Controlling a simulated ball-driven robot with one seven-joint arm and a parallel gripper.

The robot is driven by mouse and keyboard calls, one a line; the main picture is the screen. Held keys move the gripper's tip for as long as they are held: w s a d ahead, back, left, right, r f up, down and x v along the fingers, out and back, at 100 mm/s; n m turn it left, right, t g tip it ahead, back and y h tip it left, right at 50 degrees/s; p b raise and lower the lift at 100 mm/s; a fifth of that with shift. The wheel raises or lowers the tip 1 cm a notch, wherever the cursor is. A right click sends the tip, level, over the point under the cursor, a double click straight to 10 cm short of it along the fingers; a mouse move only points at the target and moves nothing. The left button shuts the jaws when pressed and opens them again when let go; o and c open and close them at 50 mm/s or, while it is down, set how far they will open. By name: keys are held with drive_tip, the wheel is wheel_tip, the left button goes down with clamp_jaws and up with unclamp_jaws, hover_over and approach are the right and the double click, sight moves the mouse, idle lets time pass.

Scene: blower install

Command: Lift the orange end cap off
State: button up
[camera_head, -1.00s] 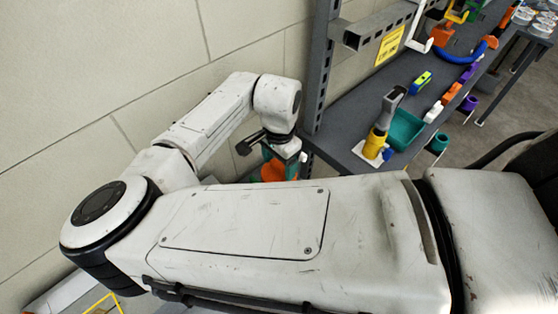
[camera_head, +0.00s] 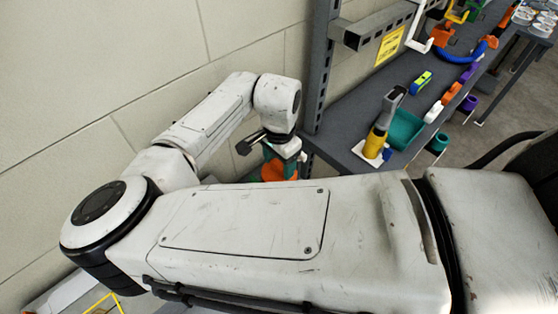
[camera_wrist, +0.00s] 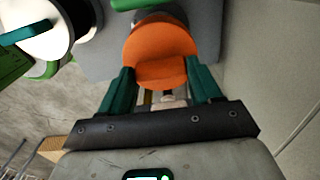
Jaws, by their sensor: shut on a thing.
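The orange end cap (camera_wrist: 160,50) is a round disc at the top middle of the wrist view. The two green fingers of my gripper (camera_wrist: 161,76) stand on either side of its lower part and are shut on it. A dark rounded part shows just behind the cap; whether the cap touches it I cannot tell. In the head view, the orange cap (camera_head: 274,171) shows low beside the shelf post, and my gripper (camera_head: 281,158) is at it. My own arm hides the space below.
A white round part with a green handle (camera_wrist: 38,28) lies left of the cap in the wrist view. A metal post (camera_head: 318,70) and a wall (camera_head: 120,60) are close by.

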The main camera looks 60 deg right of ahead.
drive_tip(key=shift+r+p, duration=1.35)
drive_tip(key=shift+r, duration=0.1)
drive_tip(key=shift+r, duration=0.15)
drive_tip(key=shift+r, duration=0.45)
drive_tip(key=shift+r, duration=0.1)
drive_tip(key=shift+r, duration=1.9)
